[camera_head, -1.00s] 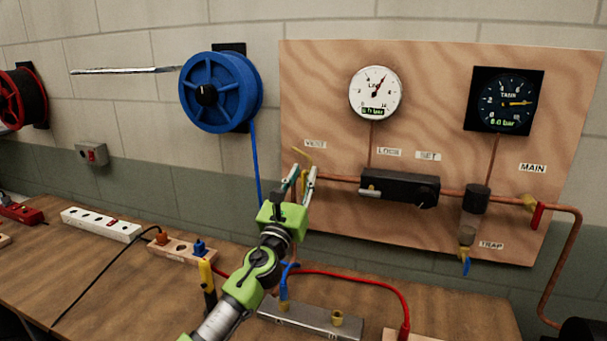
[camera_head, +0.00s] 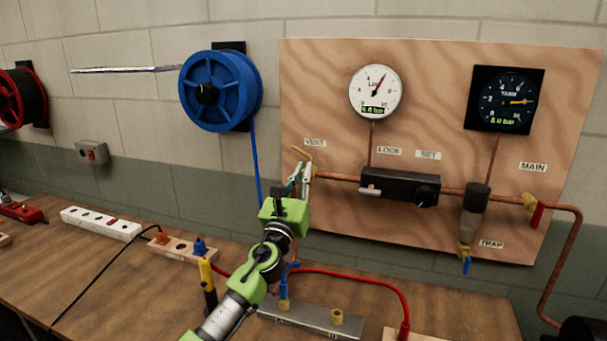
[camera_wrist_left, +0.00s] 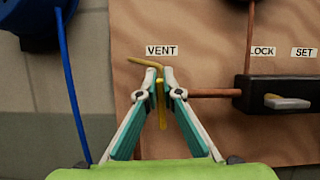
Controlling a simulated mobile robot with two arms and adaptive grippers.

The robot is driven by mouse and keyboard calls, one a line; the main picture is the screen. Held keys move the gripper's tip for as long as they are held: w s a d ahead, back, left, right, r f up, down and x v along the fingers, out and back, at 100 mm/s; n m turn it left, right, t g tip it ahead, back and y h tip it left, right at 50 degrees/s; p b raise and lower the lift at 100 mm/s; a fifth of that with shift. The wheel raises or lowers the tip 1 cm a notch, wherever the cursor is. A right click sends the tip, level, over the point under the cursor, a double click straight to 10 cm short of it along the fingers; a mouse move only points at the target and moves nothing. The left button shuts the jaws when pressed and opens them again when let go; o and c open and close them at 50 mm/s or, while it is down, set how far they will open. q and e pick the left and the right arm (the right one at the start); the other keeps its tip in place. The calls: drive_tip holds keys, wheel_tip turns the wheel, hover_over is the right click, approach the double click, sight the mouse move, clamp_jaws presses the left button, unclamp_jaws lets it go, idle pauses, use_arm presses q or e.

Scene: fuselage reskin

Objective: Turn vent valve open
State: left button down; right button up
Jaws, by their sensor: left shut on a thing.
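The vent valve has a bent yellow handle (camera_wrist_left: 146,63) below the VENT label (camera_wrist_left: 161,50), at the left end of the copper pipe (camera_wrist_left: 215,93). The handle also shows in the head view (camera_head: 302,153). My left gripper (camera_wrist_left: 160,78) is shut on a yellow part of the valve, with one fingertip on each side. In the head view my left gripper (camera_head: 302,172) reaches up to the board's left edge, and its fingers hide most of the valve. My right gripper is not in view.
The wooden board (camera_head: 330,80) carries a white line gauge (camera_head: 375,92), a dark tank gauge (camera_head: 506,101), a black regulator (camera_head: 398,187) and a red-handled main valve (camera_head: 537,214). A blue hose (camera_head: 255,165) hangs left of the board. Cables and sockets lie on the bench (camera_head: 150,290).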

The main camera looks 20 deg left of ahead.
use_arm(q)
drive_tip(key=shift+a+f+n+g+y+p, duration=0.4)
drive_tip(key=shift+n+g+y+p, duration=0.5)
drive_tip(key=shift+n, duration=2.65)
drive_tip(key=shift+a+f+n+g+y+p, duration=0.45)
drive_tip(key=shift+n+g+y, duration=0.75)
drive_tip(key=shift+n, duration=2.4)
drive_tip(key=shift+a+f+n+g+y+p, duration=0.35)
drive_tip(key=shift+n+g+y+p, duration=0.7)
drive_tip(key=shift+n, duration=2.5)
drive_tip(key=shift+f+t+y, duration=0.1)
drive_tip(key=shift+t+y, duration=0.15)
drive_tip(key=c, duration=2.2)
unclamp_jaws()
drive_tip(key=shift+d, duration=0.1)
drive_tip(key=v, duration=1.2)
